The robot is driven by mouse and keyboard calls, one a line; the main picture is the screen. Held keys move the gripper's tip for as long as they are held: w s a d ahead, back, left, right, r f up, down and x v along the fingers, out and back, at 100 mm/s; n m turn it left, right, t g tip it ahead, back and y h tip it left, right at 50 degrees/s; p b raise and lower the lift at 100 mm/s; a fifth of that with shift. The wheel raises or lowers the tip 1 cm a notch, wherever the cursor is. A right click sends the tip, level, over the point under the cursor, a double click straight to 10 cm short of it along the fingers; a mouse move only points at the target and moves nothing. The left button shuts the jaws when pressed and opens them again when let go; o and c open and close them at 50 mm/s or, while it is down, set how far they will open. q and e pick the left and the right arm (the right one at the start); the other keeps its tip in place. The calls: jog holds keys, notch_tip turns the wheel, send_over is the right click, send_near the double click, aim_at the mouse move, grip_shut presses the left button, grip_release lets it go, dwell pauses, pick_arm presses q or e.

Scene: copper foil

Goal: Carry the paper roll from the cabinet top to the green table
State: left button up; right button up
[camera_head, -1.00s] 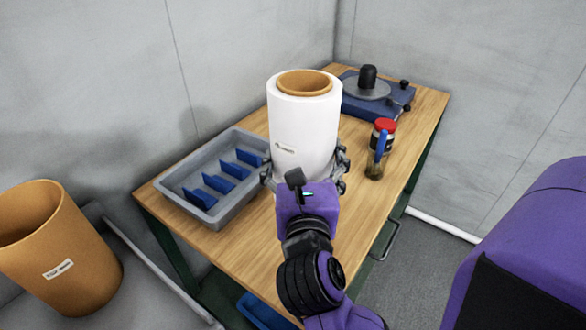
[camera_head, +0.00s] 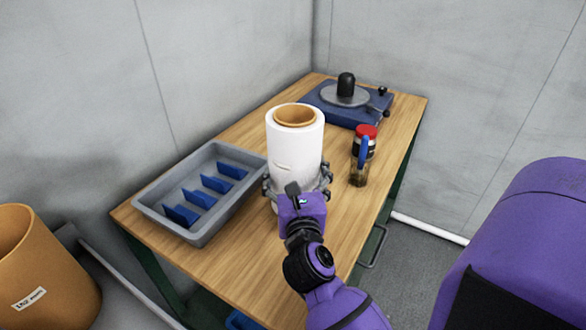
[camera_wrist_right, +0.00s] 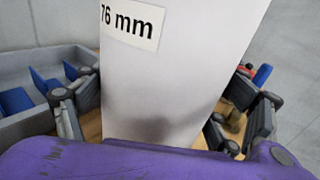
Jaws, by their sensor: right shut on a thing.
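The paper roll (camera_head: 296,146) is a white upright cylinder with a brown core. It is at the middle of the wooden top of the green-framed table (camera_head: 240,262), right of the grey tray. My right gripper (camera_head: 299,185) is shut around its lower part, with fingers on both sides. The right wrist view shows the roll (camera_wrist_right: 165,85) between the fingers, with a "76 mm" label. My gripper hides part of the roll's foot, so I cannot tell whether it touches the tabletop. My left gripper is not in view.
A grey tray (camera_head: 226,215) with several blue dividers is on the table's left. A jar with a red lid (camera_head: 365,132) and a blue-handled brush (camera_head: 360,165) stand at right. A blue turntable device (camera_head: 320,103) is at the back. A brown cylinder (camera_head: 40,265) stands at lower left.

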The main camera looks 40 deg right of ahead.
jog(key=shift+a+f, duration=0.1)
jog(key=shift+f, duration=0.6)
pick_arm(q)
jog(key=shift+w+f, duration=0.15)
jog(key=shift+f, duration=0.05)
pick_arm(e)
jog(key=o, duration=2)
jog(key=shift+s+f, duration=0.1)
jog(key=shift+f, duration=0.1)
